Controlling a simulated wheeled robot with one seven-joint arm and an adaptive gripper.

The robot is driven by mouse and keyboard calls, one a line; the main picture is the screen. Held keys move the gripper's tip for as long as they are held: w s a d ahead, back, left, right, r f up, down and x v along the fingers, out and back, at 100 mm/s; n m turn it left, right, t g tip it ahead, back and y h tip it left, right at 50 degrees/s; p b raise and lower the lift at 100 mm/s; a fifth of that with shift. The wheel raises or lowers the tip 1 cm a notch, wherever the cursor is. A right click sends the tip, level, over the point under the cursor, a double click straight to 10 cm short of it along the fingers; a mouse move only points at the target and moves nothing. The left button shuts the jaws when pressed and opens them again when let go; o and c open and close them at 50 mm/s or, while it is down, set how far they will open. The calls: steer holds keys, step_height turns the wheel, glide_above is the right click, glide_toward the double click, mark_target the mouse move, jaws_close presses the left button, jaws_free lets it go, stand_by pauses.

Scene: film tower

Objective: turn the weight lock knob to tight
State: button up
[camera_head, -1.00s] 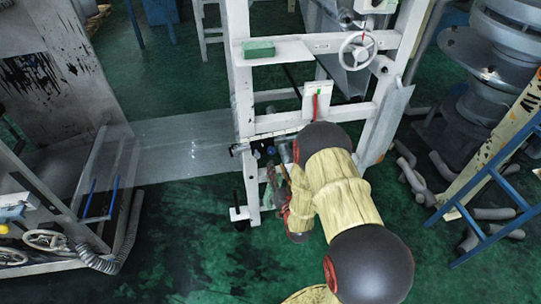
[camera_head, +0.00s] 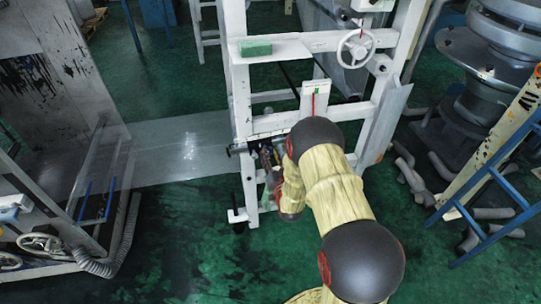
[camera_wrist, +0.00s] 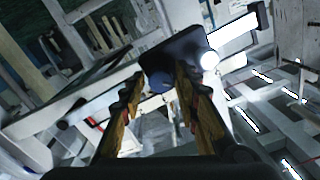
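In the wrist view a dark block (camera_wrist: 182,52) with a rounded dark-blue knob-like part (camera_wrist: 160,82) lies just beyond my fingertips. I take this part for the weight lock knob, but blur hides its markings and setting. My gripper (camera_wrist: 156,88) has its two brown fingers apart, one on each side of this part. I cannot tell whether they touch it. In the head view my gripper (camera_head: 268,160) is at the lower crossbar of the white frame (camera_head: 245,120), partly hidden by my arm; the knob cannot be made out there.
A white handwheel (camera_head: 356,47) and a green block (camera_head: 256,48) are higher on the frame. A blue ladder (camera_head: 500,180) and grey machine (camera_head: 485,65) stand at right. Green floor is clear at front left.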

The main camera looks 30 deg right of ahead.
steer(key=shift+c, duration=1.2)
jaws_close()
steer(key=shift+m, duration=0.3)
steer(key=m+b, duration=0.1)
steer(key=m, duration=0.1)
steer(key=shift+f+m+b, duration=0.1)
steer(key=shift+m+b, duration=0.2)
steer(key=shift+b, duration=0.1)
steer(key=m+b, duration=0.2)
steer(key=m, duration=0.3)
steer(key=shift+m, duration=0.3)
steer(key=shift+a+m+h+b, duration=0.1)
steer(key=shift+m+h+b, duration=0.2)
steer(key=shift+m+b, duration=2.9)
steer(key=m+p, duration=0.3)
